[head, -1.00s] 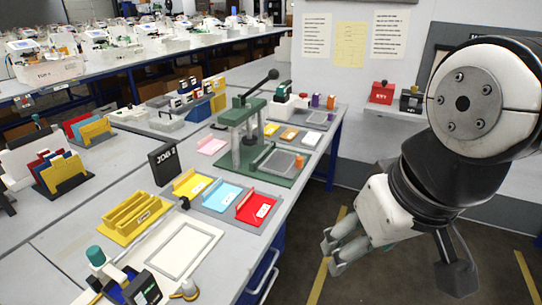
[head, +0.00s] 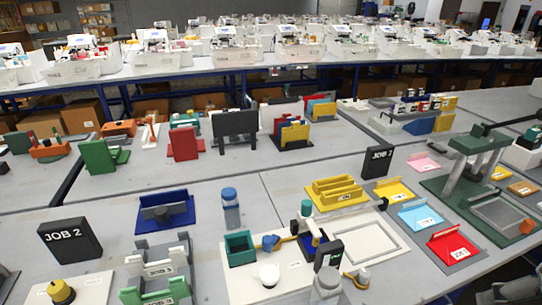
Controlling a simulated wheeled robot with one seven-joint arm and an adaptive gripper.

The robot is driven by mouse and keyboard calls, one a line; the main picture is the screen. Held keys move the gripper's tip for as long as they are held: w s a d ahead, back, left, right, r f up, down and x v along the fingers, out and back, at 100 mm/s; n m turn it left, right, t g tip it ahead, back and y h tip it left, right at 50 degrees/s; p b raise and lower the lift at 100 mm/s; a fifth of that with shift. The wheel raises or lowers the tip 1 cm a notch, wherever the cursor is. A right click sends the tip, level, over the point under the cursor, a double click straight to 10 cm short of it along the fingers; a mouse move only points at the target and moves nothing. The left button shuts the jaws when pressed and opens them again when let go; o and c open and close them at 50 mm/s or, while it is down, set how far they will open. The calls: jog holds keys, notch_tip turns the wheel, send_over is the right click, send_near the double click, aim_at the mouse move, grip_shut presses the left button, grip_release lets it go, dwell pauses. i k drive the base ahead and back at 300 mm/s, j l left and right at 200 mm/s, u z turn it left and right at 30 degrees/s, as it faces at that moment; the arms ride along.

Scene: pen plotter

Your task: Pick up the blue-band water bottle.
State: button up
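A clear bluish bottle with a blue cap (head: 231,208) stands upright on the grey table, left of the middle in the head view. It is the only thing I see that fits the blue-band water bottle, but a separate band is too small to make out. Nothing of mine touches it. A grey shape cut off at the lower right corner may be part of my gripper (head: 515,290). It is far from the bottle, and its fingers cannot be made out.
A dark green open box (head: 240,249) stands just in front of the bottle. A blue tray (head: 165,213) is to its left, and a yellow rack (head: 337,192) is to its right. A black JOB 2 block (head: 70,240) stands further left. Bare table lies behind the bottle.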

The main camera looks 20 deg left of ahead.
aim_at(229, 198)
jog(key=u, duration=1.1)
jog(key=i+j+z, duration=0.15)
jog(key=j, duration=0.15)
jog(key=i+j+z, duration=0.25)
jog(key=j, duration=0.35)
jog(key=i+j+z, duration=0.15)
jog(key=i+j, duration=0.05)
jog(key=j, duration=0.1)
